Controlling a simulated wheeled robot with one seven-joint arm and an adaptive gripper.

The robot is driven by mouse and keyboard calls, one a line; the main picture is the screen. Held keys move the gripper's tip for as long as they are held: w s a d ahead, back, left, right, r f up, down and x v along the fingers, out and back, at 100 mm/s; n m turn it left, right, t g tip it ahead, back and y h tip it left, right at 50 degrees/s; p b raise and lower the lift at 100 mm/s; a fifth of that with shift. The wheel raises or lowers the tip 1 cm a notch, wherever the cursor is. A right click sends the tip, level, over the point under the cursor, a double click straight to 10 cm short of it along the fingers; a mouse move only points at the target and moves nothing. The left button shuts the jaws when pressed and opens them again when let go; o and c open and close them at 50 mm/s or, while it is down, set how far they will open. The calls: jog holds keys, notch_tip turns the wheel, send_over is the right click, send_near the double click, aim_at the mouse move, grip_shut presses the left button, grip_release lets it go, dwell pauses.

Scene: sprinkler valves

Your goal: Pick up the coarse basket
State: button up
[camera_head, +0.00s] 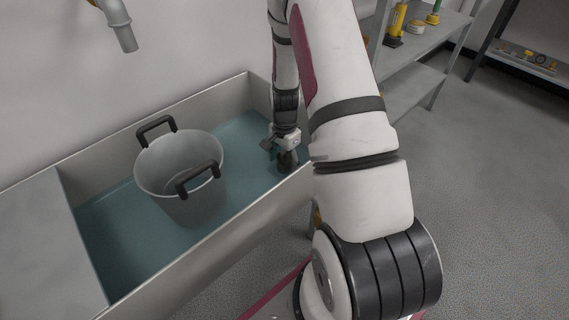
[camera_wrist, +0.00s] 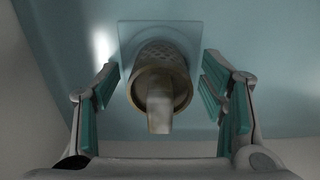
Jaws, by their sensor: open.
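The coarse basket appears to be the tan, round, perforated cup (camera_wrist: 177,56) in the wrist view, with a pale upright tab (camera_wrist: 159,108) rising from it towards the camera. It is over a pale blue square plate (camera_wrist: 197,32). My gripper (camera_wrist: 159,88) is open, with its teal-padded fingers on either side of the cup and visible gaps to both. In the head view my gripper (camera_head: 281,148) is low inside the trough, at its right end. A small brownish part (camera_head: 287,160) shows just below it; most of the cup is hidden there.
A grey bucket (camera_head: 181,172) with two dark handles stands in the trough (camera_head: 222,226), left of my gripper. The trough's walls are close to my gripper. A tap (camera_head: 122,30) hangs above at the left. Shelves (camera_head: 415,88) stand to the right.

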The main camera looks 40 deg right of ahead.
jog(key=c, duration=1.3)
jog(key=shift+r, duration=0.1)
